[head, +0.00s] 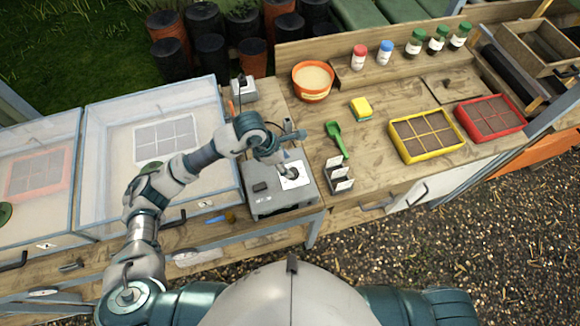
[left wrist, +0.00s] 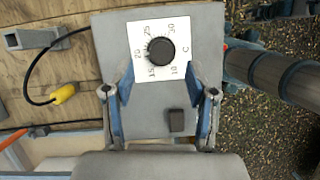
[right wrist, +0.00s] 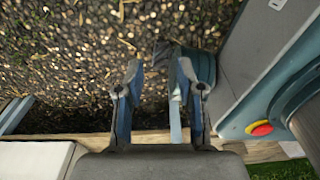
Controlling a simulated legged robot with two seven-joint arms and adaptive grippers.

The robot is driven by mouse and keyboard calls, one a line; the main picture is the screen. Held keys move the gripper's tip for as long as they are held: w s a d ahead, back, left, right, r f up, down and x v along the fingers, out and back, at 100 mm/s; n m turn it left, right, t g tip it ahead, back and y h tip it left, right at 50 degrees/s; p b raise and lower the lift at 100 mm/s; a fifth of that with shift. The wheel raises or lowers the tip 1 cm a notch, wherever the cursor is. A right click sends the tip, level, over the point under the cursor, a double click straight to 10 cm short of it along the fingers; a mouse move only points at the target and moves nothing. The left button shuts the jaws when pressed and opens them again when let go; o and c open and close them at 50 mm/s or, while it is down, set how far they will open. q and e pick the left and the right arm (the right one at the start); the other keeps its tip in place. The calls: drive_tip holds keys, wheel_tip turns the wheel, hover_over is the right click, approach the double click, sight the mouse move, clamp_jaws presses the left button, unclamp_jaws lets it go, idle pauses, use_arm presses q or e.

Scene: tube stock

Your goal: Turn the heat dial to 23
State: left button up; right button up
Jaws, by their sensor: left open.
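The heat dial (left wrist: 160,50) is a round black knob on a white square plate (left wrist: 178,73) marked 10 to 30 and C. It sits on a grey control box (head: 262,204), where the dial also shows in the head view (head: 292,174). I cannot read clearly which number the knob points to. My left gripper (left wrist: 157,80) is open over the box, with blue fingers to either side below the knob in the left wrist view; I see no contact. My right gripper (right wrist: 156,75) is open and empty, above gravel in its wrist view.
A black switch (left wrist: 177,120) is on the box near my left fingers. A clear-sided propagator (head: 100,128) stands left of the box.

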sight(291, 170)
use_arm(q)
drive_tip(key=x, duration=0.3)
drive_tip(key=shift+s+d+r, duration=0.1)
drive_tip(key=shift+d+r, duration=0.05)
drive_tip(key=shift+d+f, duration=0.15)
drive_tip(key=shift+f, duration=0.5)
use_arm(e)
drive_tip(key=shift+d+r, duration=0.1)
drive_tip(key=shift+d, duration=0.75)
use_arm(q)
drive_tip(key=shift+a, duration=0.25)
drive_tip(key=c, duration=1.1)
drive_tip(key=shift+r, duration=0.1)
use_arm(e)
drive_tip(key=shift+s+a, duration=0.1)
drive_tip(key=shift+a, duration=0.45)
